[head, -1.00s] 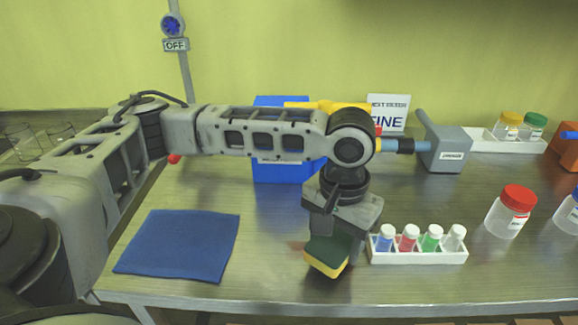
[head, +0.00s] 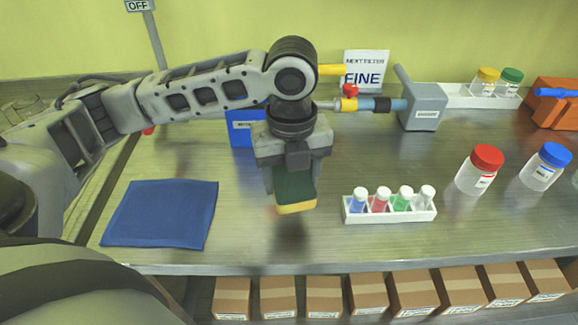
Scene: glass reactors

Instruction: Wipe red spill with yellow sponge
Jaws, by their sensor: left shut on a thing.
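My left gripper (head: 290,168) is shut on the yellow sponge (head: 296,208), which has a dark green top layer and a yellow lower edge. It holds the sponge pointing down over the steel bench (head: 330,240), left of the white vial rack. A dark shadow or reflection lies on the bench below the sponge; whether they touch is hard to tell. I cannot make out a clear red spill; the bench behind the gripper is hidden by my arm. My right gripper is not in view.
A blue cloth (head: 160,214) lies flat on the left. A white rack (head: 390,215) with several capped vials stands close on the right. Red-capped (head: 480,170) and blue-capped (head: 546,167) jars stand further right. A blue box (head: 243,130) and grey apparatus (head: 423,105) stand behind.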

